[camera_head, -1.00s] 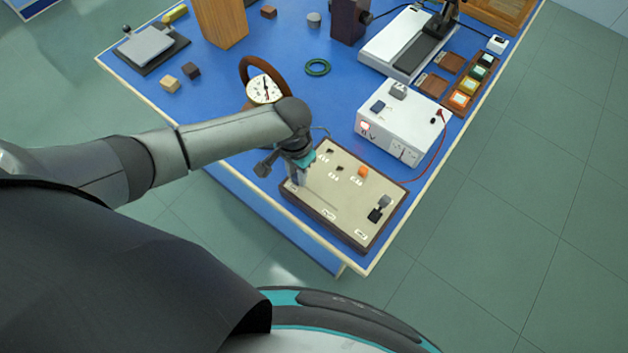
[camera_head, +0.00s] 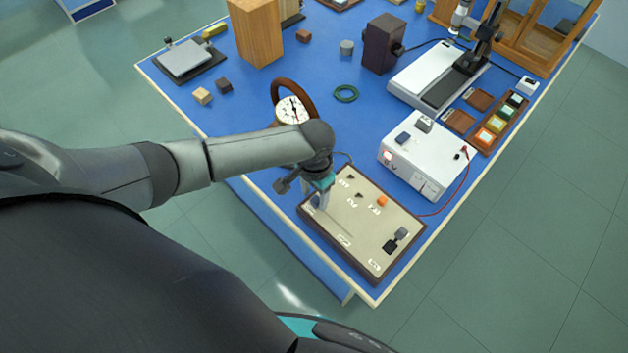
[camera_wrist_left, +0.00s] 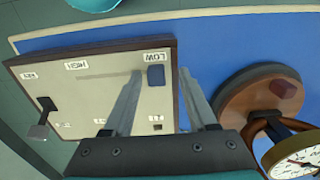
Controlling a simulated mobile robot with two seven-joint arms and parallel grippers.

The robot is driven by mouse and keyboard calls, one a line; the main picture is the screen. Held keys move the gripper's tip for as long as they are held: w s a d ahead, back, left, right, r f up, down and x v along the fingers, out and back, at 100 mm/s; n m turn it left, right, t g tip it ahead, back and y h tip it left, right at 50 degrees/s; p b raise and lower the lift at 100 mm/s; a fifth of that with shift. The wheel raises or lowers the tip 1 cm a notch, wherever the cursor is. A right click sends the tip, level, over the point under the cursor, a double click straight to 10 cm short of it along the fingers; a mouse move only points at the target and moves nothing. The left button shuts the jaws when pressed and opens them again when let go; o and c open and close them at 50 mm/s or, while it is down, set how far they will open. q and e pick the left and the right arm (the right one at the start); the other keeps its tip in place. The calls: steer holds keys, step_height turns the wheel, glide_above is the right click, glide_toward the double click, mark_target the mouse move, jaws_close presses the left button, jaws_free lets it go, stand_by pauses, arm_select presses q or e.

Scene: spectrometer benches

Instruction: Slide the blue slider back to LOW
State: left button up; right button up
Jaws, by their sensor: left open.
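The beige control panel (camera_head: 345,236) lies at the near corner of the blue bench. In the left wrist view, the blue slider (camera_wrist_left: 156,76) sits at the LOW end of its track, beside the LOW label (camera_wrist_left: 148,57). The HIGH label (camera_wrist_left: 82,65) is farther left along the track. My left gripper (camera_head: 320,198) is over the panel's left end and hides the slider in the head view. In the wrist view its fingers (camera_wrist_left: 160,80) are apart, one on each side of the slider, with visible gaps; I cannot tell the height. My right gripper is out of view.
The panel also carries an orange button (camera_head: 382,201) and a black lever (camera_head: 391,246). A round dial (camera_head: 291,110) on a wooden stand is close behind my left wrist. A white power box (camera_head: 425,160) with a red cable stands right of the panel.

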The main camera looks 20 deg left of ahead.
mark_target(314, 198)
arm_select(q)
step_height(314, 198, up, 15)
steer(key=p, duration=0.2)
steer(key=shift+f, duration=0.1)
stand_by(0.5)
steer(key=s+d+f+t+h, duration=0.1)
steer(key=s+d+t+h, duration=0.1)
steer(key=s+d, duration=0.55)
steer(key=s+a+n+t+y, duration=0.2)
steer(key=s+a, duration=0.6)
step_height(314, 198, down, 28)
steer(key=f+g+b, duration=0.1)
steer(key=g+b, duration=0.1)
steer(key=b, duration=0.6)
steer(key=s+a+f+b, duration=0.1)
steer(key=s+f+b, duration=0.3)
steer(key=s+f, duration=0.4)
steer(key=s+a+f+g+b, duration=0.1)
steer(key=s+f+b, duration=0.2)
steer(key=s+f, duration=0.5)
step_height(314, 198, down, 6)
steer(key=shift+s+b, duration=0.3)
steer(key=shift+b, duration=0.05)
